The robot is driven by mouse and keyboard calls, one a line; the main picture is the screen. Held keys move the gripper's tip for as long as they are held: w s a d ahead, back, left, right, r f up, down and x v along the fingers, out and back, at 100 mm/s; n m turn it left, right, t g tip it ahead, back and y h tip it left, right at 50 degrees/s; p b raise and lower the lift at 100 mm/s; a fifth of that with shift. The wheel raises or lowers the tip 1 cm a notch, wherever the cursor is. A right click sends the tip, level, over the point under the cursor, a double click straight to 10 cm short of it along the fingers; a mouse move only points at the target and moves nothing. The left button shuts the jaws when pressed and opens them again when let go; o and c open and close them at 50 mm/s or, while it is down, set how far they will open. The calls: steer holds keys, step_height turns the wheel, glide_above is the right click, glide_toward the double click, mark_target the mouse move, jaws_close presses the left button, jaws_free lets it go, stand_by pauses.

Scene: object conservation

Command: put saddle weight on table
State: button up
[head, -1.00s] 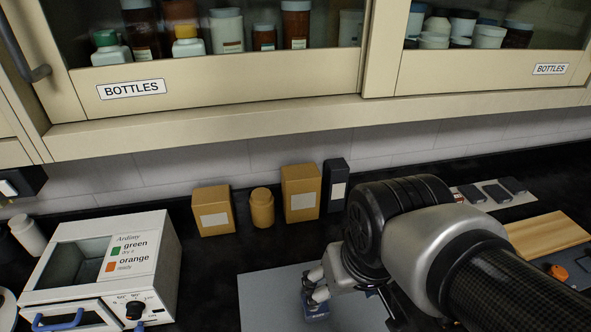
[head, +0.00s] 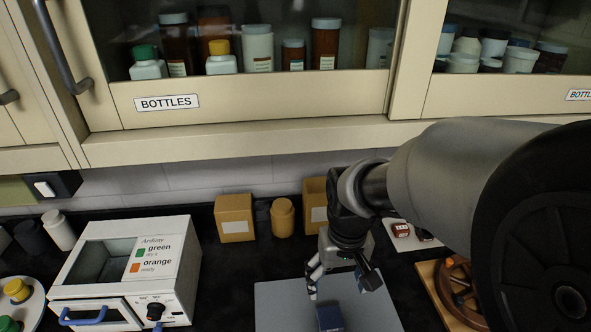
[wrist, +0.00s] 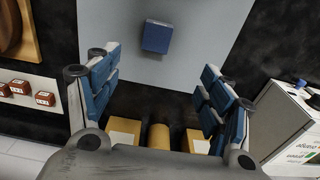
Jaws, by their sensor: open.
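A small dark blue block (head: 330,317), which I take to be the saddle weight, sits on a grey mat (head: 278,301) on the black table (head: 225,283). In the wrist view the block (wrist: 156,38) rests on the grey mat (wrist: 215,35), with nothing touching it. My gripper (head: 340,284) is open and empty, behind and above the block in the head view. In the wrist view its blue-padded fingers (wrist: 158,88) are spread wide, apart from the block. The lower edge of the mat is cut off in the head view.
Tan boxes (head: 235,218) and a tan jar (head: 282,217) stand along the back wall. A white oven-like device (head: 180,262) is at left. A wooden board with a round brown piece (head: 455,290) and a white strip with red blocks (wrist: 18,87) lie at right. Cabinets hang above.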

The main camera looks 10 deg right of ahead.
step_height(320, 180, down, 2)
steer(key=w, duration=0.1)
steer(key=b, duration=0.4)
glide_above(330, 317)
steer(key=shift+g, duration=0.3)
steer(key=f, duration=1.2)
steer(key=shift+s+a+f, duration=0.1)
steer(key=shift+s+a, duration=0.15)
steer(key=shift+s, duration=0.1)
steer(key=shift+w+d+f+b, duration=0.15)
steer(key=shift+f+b, duration=0.5)
steer(key=shift+f, duration=0.85)
steer(key=shift+w+d+f+b, duration=0.15)
steer(key=shift+f+b, duration=0.5)
steer(key=shift+f, duration=0.8)
steer(key=shift+r, duration=0.1)
steer(key=shift+r, duration=0.1)
steer(key=c, duration=1.5)
